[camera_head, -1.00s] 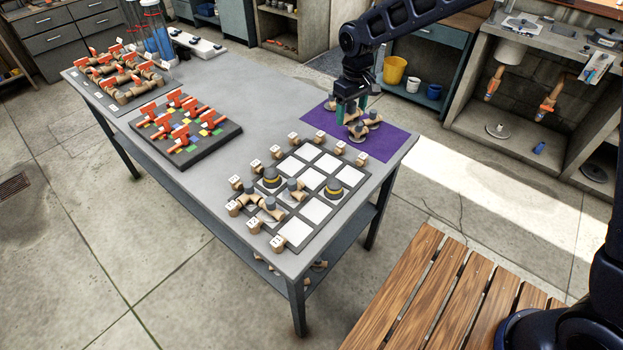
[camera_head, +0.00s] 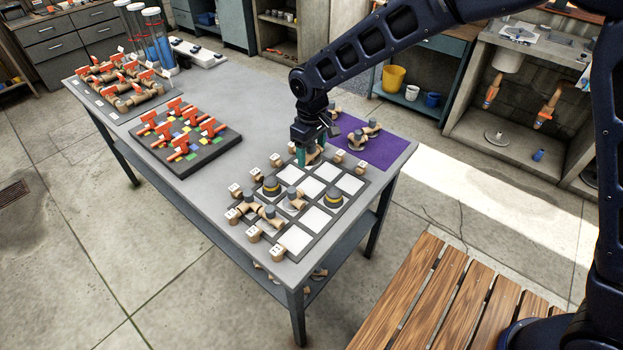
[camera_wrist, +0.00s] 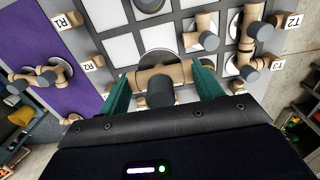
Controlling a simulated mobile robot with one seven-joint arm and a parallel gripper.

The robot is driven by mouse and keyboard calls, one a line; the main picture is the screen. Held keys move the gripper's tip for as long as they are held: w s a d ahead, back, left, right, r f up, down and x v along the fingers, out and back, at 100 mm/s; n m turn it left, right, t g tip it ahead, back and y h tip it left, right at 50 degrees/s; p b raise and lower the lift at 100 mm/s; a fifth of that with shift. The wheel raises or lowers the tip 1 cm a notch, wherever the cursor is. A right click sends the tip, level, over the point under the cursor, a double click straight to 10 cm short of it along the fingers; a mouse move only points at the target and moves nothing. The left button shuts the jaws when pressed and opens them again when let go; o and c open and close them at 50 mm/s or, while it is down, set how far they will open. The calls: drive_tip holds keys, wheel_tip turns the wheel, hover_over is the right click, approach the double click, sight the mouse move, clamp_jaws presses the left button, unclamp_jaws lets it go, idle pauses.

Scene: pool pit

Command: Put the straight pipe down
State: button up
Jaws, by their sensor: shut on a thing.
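The straight pipe (camera_wrist: 178,73) is a short tan tube with a dark grey stub in its middle. In the wrist view it sits between the green fingers of my gripper (camera_wrist: 161,80), which are shut on it. In the head view my gripper (camera_head: 311,155) is at the far edge of the board with white squares (camera_head: 297,240). The arm largely hides the pipe there. A grey disc (camera_wrist: 157,57) shows behind the pipe in the wrist view. I cannot tell whether the pipe touches the board.
Tan pipe pieces (camera_head: 295,197) and yellow-banded grey pieces (camera_head: 333,198) occupy some squares; several squares are bare. Labelled tan blocks (camera_head: 276,160) line the board's edges. A purple mat (camera_head: 388,152) holds other pipe pieces (camera_head: 357,138). Red-handled valves (camera_head: 183,138) stand on a dark tray to the left.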

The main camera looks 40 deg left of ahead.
sight(311, 187)
wheel_tip(311, 187, down, 11)
idle(0.6)
drive_tip(key=shift+f, duration=0.15)
drive_tip(key=o, duration=0.8)
wheel_tip(311, 187, up, 12)
drive_tip(key=shift+r, duration=0.15)
